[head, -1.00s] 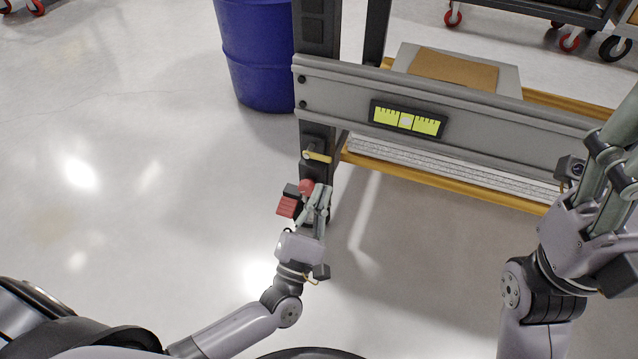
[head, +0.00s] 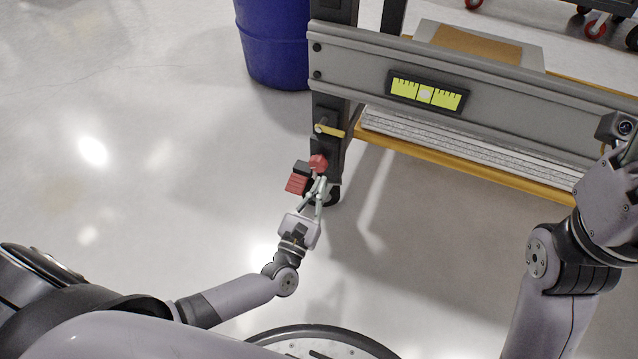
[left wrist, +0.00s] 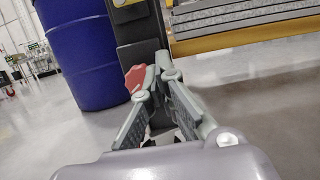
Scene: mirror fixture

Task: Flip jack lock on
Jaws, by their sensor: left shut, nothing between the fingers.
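At the foot of the fixture's dark post, low near the caster (head: 333,196), is the jack hardware: a red knob (head: 318,163) and a red ridged pedal (head: 297,184) with a black block (head: 301,168). Which part is the lock I cannot tell. My left gripper (head: 319,183) is shut and empty, its fingertips just below the knob and right of the pedal. In the left wrist view a red part (left wrist: 137,78) shows beside the fingertips (left wrist: 158,82), partly hidden by a finger; contact is unclear. My right gripper's body (head: 610,195) is at the right edge, fingers not clearly visible.
A yellow handle (head: 329,130) sticks out from the post above the knob. A grey beam (head: 540,100) with a yellow-green gauge (head: 428,93) spans rightward. A blue barrel (head: 275,45) stands behind left. The floor at left is clear.

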